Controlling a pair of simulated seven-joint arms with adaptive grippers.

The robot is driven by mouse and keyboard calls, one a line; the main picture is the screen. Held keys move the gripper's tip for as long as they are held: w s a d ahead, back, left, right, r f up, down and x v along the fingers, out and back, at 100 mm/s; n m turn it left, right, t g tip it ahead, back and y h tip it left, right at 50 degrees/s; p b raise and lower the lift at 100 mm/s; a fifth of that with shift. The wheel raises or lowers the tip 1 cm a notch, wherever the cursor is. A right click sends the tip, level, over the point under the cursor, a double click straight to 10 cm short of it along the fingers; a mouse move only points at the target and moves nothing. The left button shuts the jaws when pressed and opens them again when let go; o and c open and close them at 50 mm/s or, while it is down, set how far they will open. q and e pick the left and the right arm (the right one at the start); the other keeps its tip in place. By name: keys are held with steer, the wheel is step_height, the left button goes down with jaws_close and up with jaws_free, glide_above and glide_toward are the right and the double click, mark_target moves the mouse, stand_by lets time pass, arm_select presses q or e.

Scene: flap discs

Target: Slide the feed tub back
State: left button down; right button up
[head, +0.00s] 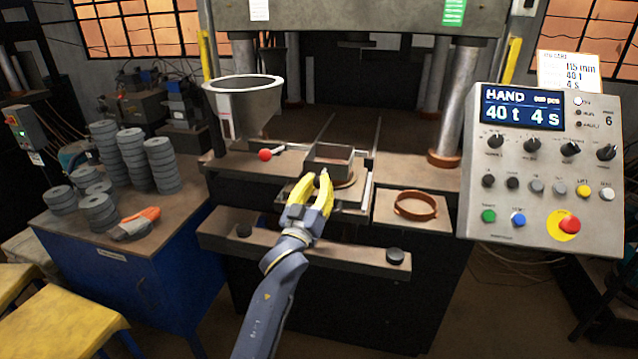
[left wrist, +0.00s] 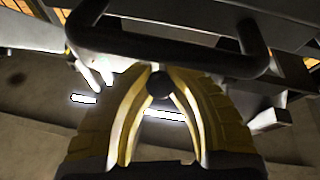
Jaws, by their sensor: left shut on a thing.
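The feed tub (head: 330,152) looks like a small open rectangular brown box on the press's slide, between two rails. My left gripper (head: 316,178) has yellow fingers and is at the front of the tub, reaching in from below. In the left wrist view, the fingers (left wrist: 160,88) are shut on a dark round knob (left wrist: 159,84). A dark bar (left wrist: 165,48) crosses just beyond the knob. The knob is hidden by the fingers in the head view, and its join to the tub cannot be made out. My right gripper is not in view.
A grey hopper (head: 243,105) and red-knobbed lever (head: 266,155) stand left of the tub. A copper-coloured ring (head: 416,205) lies on the right plate. The control panel (head: 545,165) is at right. Stacked grey discs (head: 131,150) stand on the left bench. A front bar (head: 300,246) crosses below.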

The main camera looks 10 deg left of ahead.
arm_select(q)
steer(key=w+a, duration=0.2)
steer(key=a, duration=2.3)
steer(key=shift+w, duration=0.25)
steer(key=shift+a, duration=0.2)
steer(key=c, duration=1.5)
jaws_free()
steer(key=shift+a, duration=0.15)
steer(key=o, duration=0.4)
steer(key=v, duration=1.2)
